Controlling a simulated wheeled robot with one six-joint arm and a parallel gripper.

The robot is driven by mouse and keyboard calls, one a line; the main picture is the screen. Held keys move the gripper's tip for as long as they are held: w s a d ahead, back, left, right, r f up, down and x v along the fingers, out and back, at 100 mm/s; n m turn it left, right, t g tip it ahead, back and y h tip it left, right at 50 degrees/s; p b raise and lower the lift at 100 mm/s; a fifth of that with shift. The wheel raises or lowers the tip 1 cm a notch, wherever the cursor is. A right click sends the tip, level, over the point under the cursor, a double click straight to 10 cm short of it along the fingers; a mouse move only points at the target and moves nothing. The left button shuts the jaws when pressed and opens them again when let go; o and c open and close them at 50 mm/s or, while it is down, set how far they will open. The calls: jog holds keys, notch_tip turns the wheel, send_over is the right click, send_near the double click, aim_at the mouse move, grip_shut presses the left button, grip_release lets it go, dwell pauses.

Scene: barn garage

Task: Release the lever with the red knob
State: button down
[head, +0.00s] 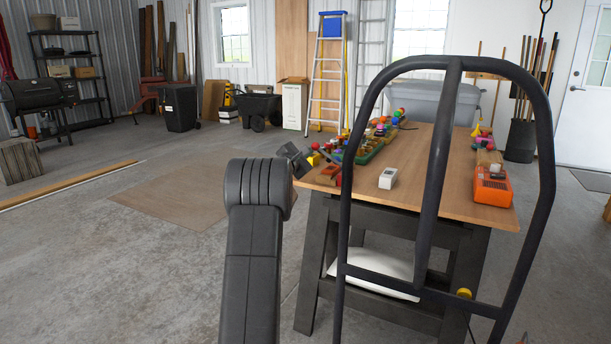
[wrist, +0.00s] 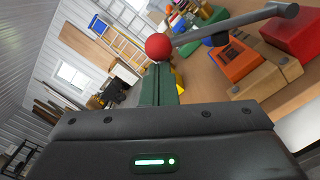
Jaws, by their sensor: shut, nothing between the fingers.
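The red knob (wrist: 158,46) is a round ball at the end of a grey lever rod (wrist: 235,28) in the wrist view. The rod runs from the knob to the upper right. A red block (wrist: 292,36) lies by the rod's far end; I cannot tell whether it is the base. My gripper (wrist: 158,70) is shut and empty, its fingertips right at the knob's near side. I cannot tell whether they touch it. In the head view my gripper is at the left end of the wooden table (head: 440,160), and the lever is too small to make out.
Several colourful items and a green tray (head: 370,153) crowd the table's left and back. A dark tubular frame (head: 345,230) stands in front. Floor at left is open.

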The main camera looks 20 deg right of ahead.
jog(key=s+d+r+m+b, duration=0.4)
jog(key=r+m+b, duration=0.1)
jog(key=r+b, duration=0.1)
jog(key=shift+s+r+m, duration=0.25)
jog(key=shift+r+m, duration=0.05)
jog(key=shift+r, duration=0.4)
jog(key=shift+s, duration=0.1)
dwell(0.3)
